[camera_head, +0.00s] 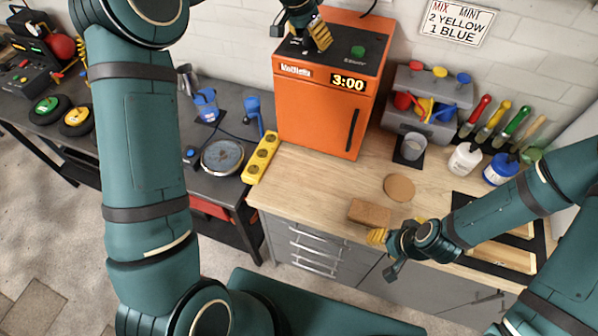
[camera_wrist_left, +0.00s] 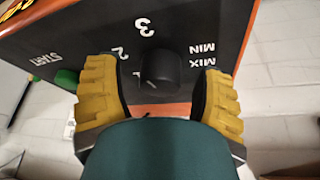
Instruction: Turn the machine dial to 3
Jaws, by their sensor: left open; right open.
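The orange machine (camera_head: 315,108) stands on the wooden counter with a black sloped top and a display reading 3:00. In the left wrist view its black dial (camera_wrist_left: 158,68) sits on the dark panel (camera_wrist_left: 205,30), with upside-down marks 1, 2, 3 and MIX MIN around it. I cannot clearly tell where the dial points. My left gripper (camera_head: 310,40) is over the machine's top and hides the dial in the head view. Its yellow fingers (camera_wrist_left: 160,98) are open, one on each side of the dial; contact is not clear. My right gripper (camera_head: 394,236) is open above the counter's front edge.
A green button (camera_head: 358,51) is on the machine's top, right of my left gripper. A brown block (camera_head: 369,213) lies close to my right gripper, near a round coaster (camera_head: 399,187). A yellow power strip (camera_head: 261,158) lies left of the machine.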

